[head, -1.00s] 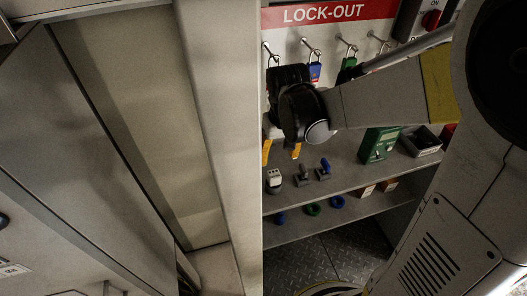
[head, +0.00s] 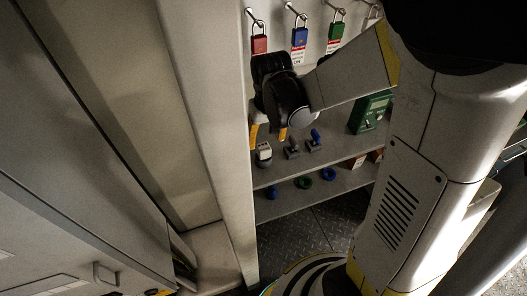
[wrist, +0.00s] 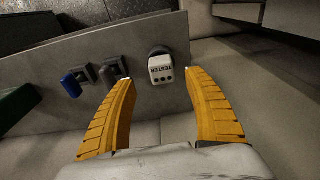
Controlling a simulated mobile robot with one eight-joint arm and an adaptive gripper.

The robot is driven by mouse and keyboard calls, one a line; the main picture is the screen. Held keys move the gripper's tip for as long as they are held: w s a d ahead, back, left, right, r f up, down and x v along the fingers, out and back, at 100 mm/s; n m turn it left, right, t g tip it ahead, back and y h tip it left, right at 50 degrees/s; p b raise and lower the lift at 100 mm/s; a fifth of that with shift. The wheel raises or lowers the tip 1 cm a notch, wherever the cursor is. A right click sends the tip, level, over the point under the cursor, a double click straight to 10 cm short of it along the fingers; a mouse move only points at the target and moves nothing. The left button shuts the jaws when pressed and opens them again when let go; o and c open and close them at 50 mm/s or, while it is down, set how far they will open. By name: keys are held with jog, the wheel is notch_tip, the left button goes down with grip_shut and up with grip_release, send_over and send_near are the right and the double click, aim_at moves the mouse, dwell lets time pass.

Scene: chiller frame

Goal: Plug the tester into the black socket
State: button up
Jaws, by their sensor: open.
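The tester (wrist: 161,69) is a small white block with dark holes and the word TESTER. It stands on a round dark base on the grey shelf, and it also shows in the head view (head: 264,149). My gripper (wrist: 160,82) is open and empty, its two yellow fingers spread, with the tester beyond and between the fingertips in the wrist view. In the head view my gripper (head: 268,131) is above the shelf near the tester. I cannot make out a black socket for certain.
On the shelf (head: 335,176) beside the tester are a grey-handled piece (head: 292,147) and a blue-handled piece (head: 315,138). A green box (head: 371,111) stands farther right. Padlocks (head: 299,38) hang above. A pale upright post (head: 207,120) borders the shelf's left.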

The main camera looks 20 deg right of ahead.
aim_at(264, 147)
jog(key=f+b, duration=0.1)
jog(key=f, duration=0.2)
jog(key=f+b, duration=0.1)
jog(key=f, duration=0.1)
jog(key=shift+w+a+f+b, duration=0.1)
jog(key=shift+w+a+b, duration=0.05)
jog(key=shift+w+b, duration=0.25)
jog(key=shift+c, duration=0.5)
jog(key=c, duration=1.1)
